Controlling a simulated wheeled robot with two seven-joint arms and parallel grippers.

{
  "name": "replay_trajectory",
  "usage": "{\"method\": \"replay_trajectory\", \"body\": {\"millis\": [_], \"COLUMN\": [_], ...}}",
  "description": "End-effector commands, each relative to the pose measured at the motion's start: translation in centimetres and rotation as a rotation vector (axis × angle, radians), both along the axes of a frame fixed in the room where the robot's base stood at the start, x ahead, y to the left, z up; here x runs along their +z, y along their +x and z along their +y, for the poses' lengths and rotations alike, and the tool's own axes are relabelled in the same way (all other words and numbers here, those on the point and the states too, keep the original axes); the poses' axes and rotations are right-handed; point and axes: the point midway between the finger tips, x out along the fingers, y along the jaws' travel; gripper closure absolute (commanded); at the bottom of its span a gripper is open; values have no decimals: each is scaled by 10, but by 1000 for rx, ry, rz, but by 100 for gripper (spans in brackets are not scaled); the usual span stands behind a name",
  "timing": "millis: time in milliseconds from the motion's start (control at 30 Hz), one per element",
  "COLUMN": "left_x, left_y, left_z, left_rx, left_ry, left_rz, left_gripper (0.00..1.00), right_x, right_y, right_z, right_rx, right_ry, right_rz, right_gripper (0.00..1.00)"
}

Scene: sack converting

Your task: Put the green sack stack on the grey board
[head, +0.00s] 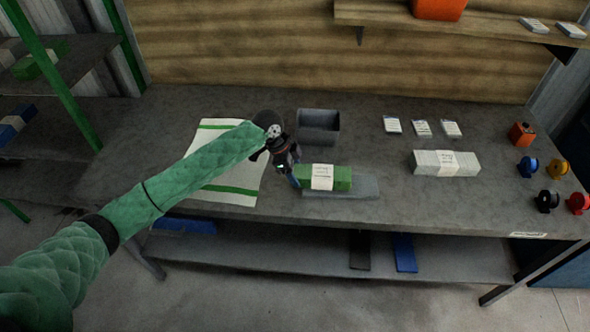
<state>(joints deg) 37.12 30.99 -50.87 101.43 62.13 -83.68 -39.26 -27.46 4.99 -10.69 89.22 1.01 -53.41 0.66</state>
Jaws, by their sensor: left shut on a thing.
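The green sack stack (341,178) has a white paper band around its middle. It lies level over the left and middle part of the grey board (368,189). The board shows bare at its right end and along its front edge. I cannot tell whether the stack touches the board or is held just above it. My left gripper (294,179) is shut on the left end of the green stack, reaching in from the left. The gripper hides that end of the stack. My right gripper is not in view.
A white cloth with green stripes (230,191) lies under my left arm. A grey open box (318,124) stands behind the stack. A white banded stack (457,165), several small cards and coloured tape rolls (558,168) lie to the right. A shelf (470,26) overhangs the back.

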Motion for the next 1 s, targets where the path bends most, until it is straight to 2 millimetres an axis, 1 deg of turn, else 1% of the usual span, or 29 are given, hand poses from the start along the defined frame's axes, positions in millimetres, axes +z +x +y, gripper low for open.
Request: {"method": "replay_trajectory", "body": {"millis": [133, 433, 467, 500, 567, 867, 1000], "left_x": [-5, -7, -8, -8, -8, -7, 1], "left_y": [0, 0, 0, 0, 0, 0, 1], "left_z": [0, 0, 0, 0, 0, 0, 3], "left_rx": [-1, -1, -1, -1, -1, -1, 0], "left_ry": [0, 0, 1, 1, 1, 0, -1], "left_rz": [-2, -1, 0, -1, -1, -1, -2], "left_gripper": [71, 71, 39, 31, 20, 19, 19], "right_x": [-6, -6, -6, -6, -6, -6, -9], "right_y": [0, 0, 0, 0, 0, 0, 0], "right_z": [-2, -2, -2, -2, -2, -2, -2], "right_rx": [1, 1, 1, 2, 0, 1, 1], "right_ry": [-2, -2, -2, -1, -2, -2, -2], "right_rz": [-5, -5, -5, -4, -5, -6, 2], "right_gripper": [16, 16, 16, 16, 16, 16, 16]}}
